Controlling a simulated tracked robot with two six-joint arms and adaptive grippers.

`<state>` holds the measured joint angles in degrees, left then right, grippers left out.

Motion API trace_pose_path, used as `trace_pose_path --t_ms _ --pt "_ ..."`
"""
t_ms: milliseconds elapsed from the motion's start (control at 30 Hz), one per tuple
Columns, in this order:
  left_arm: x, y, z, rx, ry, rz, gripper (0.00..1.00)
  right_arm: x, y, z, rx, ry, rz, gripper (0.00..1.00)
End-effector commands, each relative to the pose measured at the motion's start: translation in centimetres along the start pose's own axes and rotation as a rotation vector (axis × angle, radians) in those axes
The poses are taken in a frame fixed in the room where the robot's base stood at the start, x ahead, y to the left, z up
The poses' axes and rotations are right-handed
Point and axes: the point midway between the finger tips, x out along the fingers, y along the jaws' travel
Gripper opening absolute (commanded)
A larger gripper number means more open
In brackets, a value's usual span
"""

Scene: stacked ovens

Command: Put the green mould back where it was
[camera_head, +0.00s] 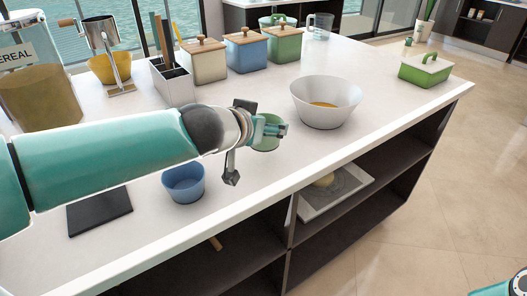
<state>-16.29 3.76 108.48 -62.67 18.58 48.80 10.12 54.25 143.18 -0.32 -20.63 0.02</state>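A small green mould (266,145) is on or just above the white counter near the middle. My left gripper (281,130) reaches in from the left and overlaps the mould, covering part of it. I cannot tell whether its fingers are closed on the mould's rim or only beside it, nor whether the mould touches the counter. A similar blue mould (184,183) stands upright on the counter nearer the front edge, left of the green one. My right gripper is out of view; only a bit of teal arm shows at the bottom right corner.
A white bowl (326,112) with yellowish contents stands right of the gripper. A dark flat slab (100,211) lies at the front left. Canisters (245,53), a utensil holder (173,84) and a cereal container (36,95) line the back. A green lidded dish (425,70) sits far right.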

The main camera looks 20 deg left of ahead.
Motion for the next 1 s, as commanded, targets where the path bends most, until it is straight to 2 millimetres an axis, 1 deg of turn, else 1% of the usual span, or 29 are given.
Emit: trace_pose_path --t_ms 167,300,400,700,800,833,933,967,1000 --pt "0.7 -0.1 1.2 0.0 0.0 0.0 0.34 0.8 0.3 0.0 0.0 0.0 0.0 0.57" --pt "1.7 -0.1 3.2 0.0 -0.001 -0.001 0.34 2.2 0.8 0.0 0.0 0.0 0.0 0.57" --pt "2.2 -0.1 4.1 0.0 0.0 -0.001 0.34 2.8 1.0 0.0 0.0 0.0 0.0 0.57" --pt "2.2 -0.1 4.2 -0.001 0.001 -0.001 0.34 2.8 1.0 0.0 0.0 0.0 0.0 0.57" --pt "2.4 -0.1 4.4 -0.001 0.001 -0.001 0.34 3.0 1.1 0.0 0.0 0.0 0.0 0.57" --pt "2.3 -0.1 4.3 -0.001 0.0 -0.001 0.8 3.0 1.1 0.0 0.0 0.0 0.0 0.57" --pt "2.3 -0.1 4.3 -0.001 0.0 -0.002 0.96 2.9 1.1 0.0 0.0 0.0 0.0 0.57" --pt "2.3 -0.1 4.3 -0.001 0.0 -0.002 1.0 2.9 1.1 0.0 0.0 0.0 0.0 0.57" --pt "2.3 -0.1 4.3 -0.001 0.0 -0.002 1.0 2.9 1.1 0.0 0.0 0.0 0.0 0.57"
